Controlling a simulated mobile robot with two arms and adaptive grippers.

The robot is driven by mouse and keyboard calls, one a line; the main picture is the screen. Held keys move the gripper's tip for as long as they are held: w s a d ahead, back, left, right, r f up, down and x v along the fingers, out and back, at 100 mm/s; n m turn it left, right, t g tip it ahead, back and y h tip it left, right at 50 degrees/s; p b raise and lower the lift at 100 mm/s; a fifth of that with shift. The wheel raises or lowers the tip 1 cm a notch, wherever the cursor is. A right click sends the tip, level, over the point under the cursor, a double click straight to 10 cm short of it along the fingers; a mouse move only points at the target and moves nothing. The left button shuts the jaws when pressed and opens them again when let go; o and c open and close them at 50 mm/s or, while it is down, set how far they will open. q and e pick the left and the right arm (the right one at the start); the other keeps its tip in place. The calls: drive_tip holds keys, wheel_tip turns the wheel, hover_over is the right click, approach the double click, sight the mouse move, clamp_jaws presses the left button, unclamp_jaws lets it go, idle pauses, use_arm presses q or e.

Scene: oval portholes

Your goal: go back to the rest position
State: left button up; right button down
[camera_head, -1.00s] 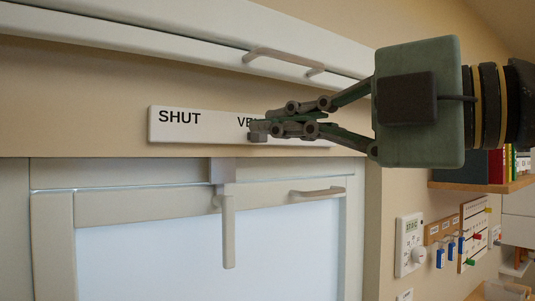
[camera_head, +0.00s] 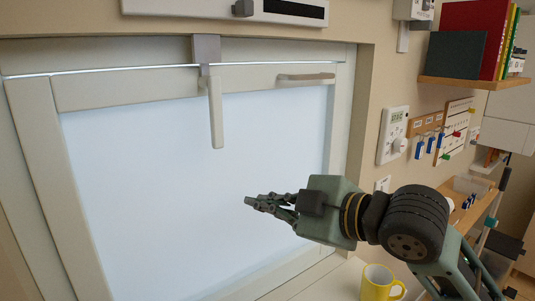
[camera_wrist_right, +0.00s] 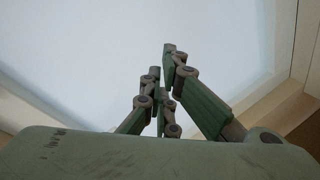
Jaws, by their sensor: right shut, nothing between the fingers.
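My right gripper (camera_head: 254,201) is shut and empty in the head view. It hangs in front of the lower right part of the pale window pane (camera_head: 150,160), clear of the handle. In the right wrist view its fingers (camera_wrist_right: 162,62) are together against the bright pane and frame. The window's lever handle (camera_head: 216,112) points straight down from the top of the sash. My left gripper is in neither view.
A slider plate (camera_head: 180,7) is at the top. A shelf (camera_head: 470,84) with books, a thermostat (camera_head: 393,135) and hanging keys (camera_head: 430,145) are on the right wall. A yellow mug (camera_head: 380,284) stands on the sill below my right arm.

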drive_tip(key=s+d+f+m+h, duration=0.2)
drive_tip(key=d+f+m, duration=0.1)
drive_tip(key=f, duration=0.6)
drive_tip(key=s+d+f+m+g+h, duration=0.1)
drive_tip(key=s+d+f+m+h, duration=0.2)
drive_tip(key=f, duration=0.7)
drive_tip(key=s+d+f+m, duration=0.2)
drive_tip(key=f+m, duration=0.2)
drive_tip(key=f, duration=0.5)
drive_tip(key=s+d+f+m+g+h, duration=0.35)
drive_tip(key=s+d+f, duration=0.25)
drive_tip(key=s+f, duration=0.3)
drive_tip(key=s+d+f+m+g+h, duration=0.2)
drive_tip(key=s+d+f+m, duration=0.35)
drive_tip(key=s, duration=0.65)
wheel_tip(320, 180, down, 30)
drive_tip(key=r+n+g+b, duration=0.1)
drive_tip(key=n+b, duration=0.1)
drive_tip(key=b, duration=0.2)
drive_tip(key=s+d+f+b, duration=0.1)
drive_tip(key=s+f, duration=0.8)
drive_tip(key=f, duration=0.2)
drive_tip(key=s+d+f+g+b, duration=0.1)
drive_tip(key=s+d+f+b, duration=0.1)
drive_tip(key=s+f, duration=0.7)
wheel_tip(320, 180, down, 2)
drive_tip(key=shift+d+f, duration=0.2)
drive_tip(key=shift+d, duration=0.1)
